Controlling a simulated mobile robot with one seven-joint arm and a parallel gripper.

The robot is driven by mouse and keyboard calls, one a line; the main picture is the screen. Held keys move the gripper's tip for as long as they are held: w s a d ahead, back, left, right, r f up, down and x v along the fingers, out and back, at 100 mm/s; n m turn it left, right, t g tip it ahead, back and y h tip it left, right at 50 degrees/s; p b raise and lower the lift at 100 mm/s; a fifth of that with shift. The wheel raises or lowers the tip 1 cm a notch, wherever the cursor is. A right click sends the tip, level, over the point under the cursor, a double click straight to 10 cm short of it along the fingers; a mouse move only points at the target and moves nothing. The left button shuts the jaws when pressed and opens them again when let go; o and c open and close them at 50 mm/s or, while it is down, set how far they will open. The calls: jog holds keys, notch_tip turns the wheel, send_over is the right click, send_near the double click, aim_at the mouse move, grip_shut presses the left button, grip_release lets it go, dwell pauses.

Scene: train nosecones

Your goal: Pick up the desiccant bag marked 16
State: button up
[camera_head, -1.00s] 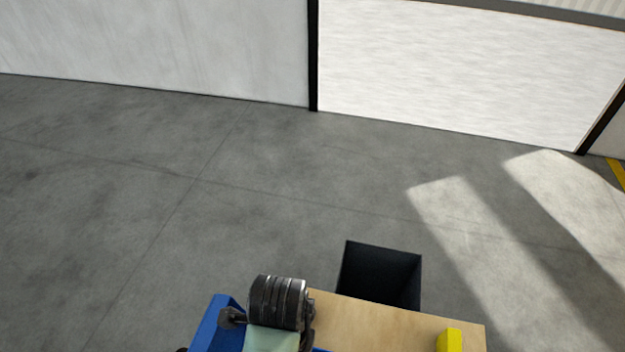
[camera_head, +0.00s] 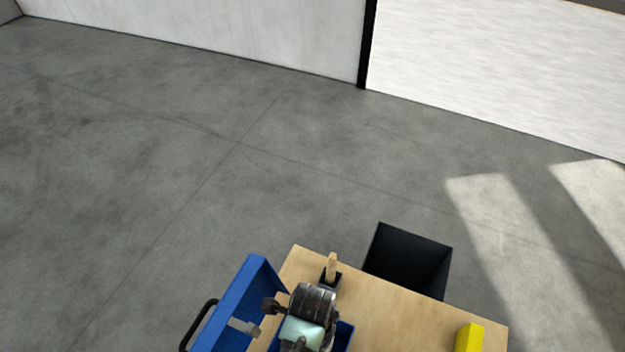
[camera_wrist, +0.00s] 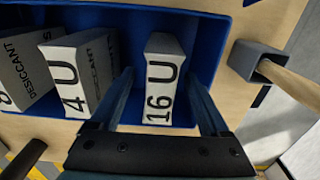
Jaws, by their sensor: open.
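The desiccant bag marked 16 (camera_wrist: 162,85) is a grey upright block with a white face reading "16 U". It stands in a blue bin (camera_wrist: 222,50) in the wrist view. My gripper (camera_wrist: 160,78) is open, with one finger on the left and one on the right of this bag. I cannot tell whether either finger touches it. A bag marked 4 (camera_wrist: 72,85) stands to its left, and another desiccant bag (camera_wrist: 25,65) is further left, partly cut off. In the head view my arm hides the bags, and part of the blue bin (camera_head: 345,336) shows beside it.
A grey holder (camera_wrist: 245,60) with a wooden handle (camera_wrist: 290,80) stands right of the bin. In the head view, a wooden table (camera_head: 400,310) carries a yellow block (camera_head: 468,338). A black open container (camera_head: 408,260) is behind it, and a blue tray (camera_head: 240,295) lies left.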

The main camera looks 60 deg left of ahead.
jog(key=shift+f, duration=0.2)
grip_shut()
dwell(0.3)
jog(key=shift+r, duration=0.1)
